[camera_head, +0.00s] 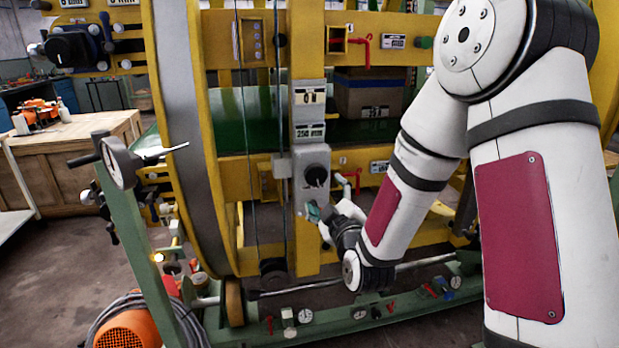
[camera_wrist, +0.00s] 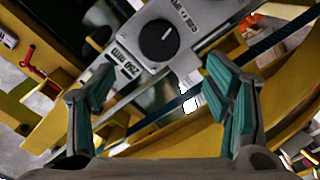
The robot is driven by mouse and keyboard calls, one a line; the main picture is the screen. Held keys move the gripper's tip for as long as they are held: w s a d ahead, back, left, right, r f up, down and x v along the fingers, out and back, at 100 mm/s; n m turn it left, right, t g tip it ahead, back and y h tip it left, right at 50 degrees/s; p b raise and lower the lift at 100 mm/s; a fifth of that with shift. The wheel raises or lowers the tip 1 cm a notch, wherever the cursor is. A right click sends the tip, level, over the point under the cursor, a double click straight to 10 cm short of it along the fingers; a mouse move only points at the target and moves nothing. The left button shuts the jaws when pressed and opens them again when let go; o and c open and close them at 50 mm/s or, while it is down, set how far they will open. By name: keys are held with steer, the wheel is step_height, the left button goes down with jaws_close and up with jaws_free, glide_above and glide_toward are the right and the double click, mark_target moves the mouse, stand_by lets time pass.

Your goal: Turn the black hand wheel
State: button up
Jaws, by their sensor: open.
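A round black wheel-like knob (camera_head: 316,176) with a pale pointer line sits on a grey plate on the yellow upright. In the wrist view the knob (camera_wrist: 160,41) lies above the middle, beyond the fingertips, facing the camera. My gripper (camera_head: 316,212) is just below the knob in the head view, with its teal finger pads close to the plate. In the wrist view the fingers of my gripper (camera_wrist: 160,92) are spread apart, with nothing between them. I cannot tell whether a fingertip touches the plate.
Another black knob (camera_head: 72,47) is at the upper left. A red handle (camera_head: 362,48) and a large grey-yellow ring (camera_head: 185,120) stand near the plate. A green frame (camera_head: 150,255) with gauges runs below. A wooden workbench (camera_head: 70,160) is at the left.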

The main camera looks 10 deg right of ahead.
mark_target(317, 177)
steer(key=w, duration=1.1)
steer(key=shift+w+d, duration=0.1)
steer(key=c, duration=1.1)
